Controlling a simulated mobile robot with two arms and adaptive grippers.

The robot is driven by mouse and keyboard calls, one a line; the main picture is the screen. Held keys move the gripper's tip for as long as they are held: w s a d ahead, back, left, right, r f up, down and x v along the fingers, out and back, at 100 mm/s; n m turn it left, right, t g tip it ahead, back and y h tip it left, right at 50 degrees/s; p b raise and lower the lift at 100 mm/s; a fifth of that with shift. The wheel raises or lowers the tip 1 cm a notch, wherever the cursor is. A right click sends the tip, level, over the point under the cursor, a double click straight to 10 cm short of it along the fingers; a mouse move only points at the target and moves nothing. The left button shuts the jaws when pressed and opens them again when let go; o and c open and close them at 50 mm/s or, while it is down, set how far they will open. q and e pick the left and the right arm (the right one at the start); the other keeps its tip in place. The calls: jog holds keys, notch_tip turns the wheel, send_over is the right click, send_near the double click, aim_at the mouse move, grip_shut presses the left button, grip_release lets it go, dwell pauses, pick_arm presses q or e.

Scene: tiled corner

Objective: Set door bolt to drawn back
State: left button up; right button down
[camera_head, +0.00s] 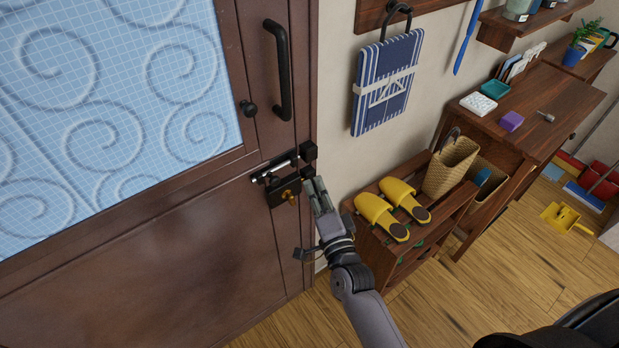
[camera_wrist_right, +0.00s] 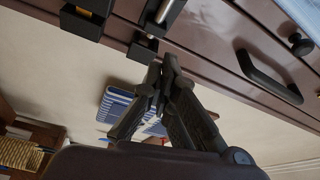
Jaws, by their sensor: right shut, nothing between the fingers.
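The door bolt (camera_head: 284,164) is a silver rod in a black mount on the brown door, below the black pull handle. Its right end lies at or close to a black keeper block (camera_head: 308,151) near the door's right edge. A black lock case with a brass knob (camera_head: 289,195) sits just below it. My right gripper (camera_head: 315,184) is shut and empty, right of the lock case and below the keeper. In the right wrist view its fingertips (camera_wrist_right: 166,64) are together near the black bolt hardware (camera_wrist_right: 143,48); contact cannot be told. My left gripper is out of view.
A black pull handle (camera_head: 280,70) and a small round knob (camera_head: 248,107) are higher on the door. Right of my arm stands a low rack (camera_head: 378,240) with yellow slippers (camera_head: 391,208).

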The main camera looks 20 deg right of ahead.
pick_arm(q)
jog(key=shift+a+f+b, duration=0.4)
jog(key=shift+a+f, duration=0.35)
pick_arm(e)
jog(key=s, duration=0.4)
jog(key=shift+s+a+f, duration=0.1)
jog(key=shift+s+a, duration=0.15)
jog(key=shift+a, duration=0.1)
